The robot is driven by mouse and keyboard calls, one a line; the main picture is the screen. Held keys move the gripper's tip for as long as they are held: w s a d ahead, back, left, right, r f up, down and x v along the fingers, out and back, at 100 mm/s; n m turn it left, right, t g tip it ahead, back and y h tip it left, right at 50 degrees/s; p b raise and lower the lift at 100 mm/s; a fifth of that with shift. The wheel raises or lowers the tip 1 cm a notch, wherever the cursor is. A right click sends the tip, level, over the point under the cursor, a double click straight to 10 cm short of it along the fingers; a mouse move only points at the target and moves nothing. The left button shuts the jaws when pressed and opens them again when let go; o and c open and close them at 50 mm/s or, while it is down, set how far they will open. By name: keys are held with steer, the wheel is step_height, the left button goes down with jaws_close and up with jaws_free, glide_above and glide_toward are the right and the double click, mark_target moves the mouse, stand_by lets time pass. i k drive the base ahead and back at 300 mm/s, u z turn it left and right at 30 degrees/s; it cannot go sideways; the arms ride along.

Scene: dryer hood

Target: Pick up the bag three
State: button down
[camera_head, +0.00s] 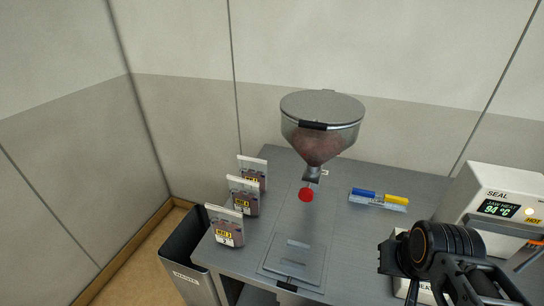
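The middle and back bags are partly hidden by the ones in front. The label print is too small to tell surely which is bag three. My gripper (462,272) is a black shape at the lower right, far from the bags. Its fingertips cannot be made out.
A hopper (321,135) of brown material stands mid-table, with a red disc (306,194) by its spout. Blue and yellow items (379,199) lie to its right. A sealer (500,207) is at right. A dark bin (184,262) stands left of the grey table (345,240).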

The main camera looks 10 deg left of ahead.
mark_target(245, 194)
steer(key=k, duration=1)
steer(key=u, duration=2.3)
steer(key=i, duration=1.55)
steer(key=z, duration=1.95)
steer(key=i, duration=0.5)
steer(key=z, duration=0.1)
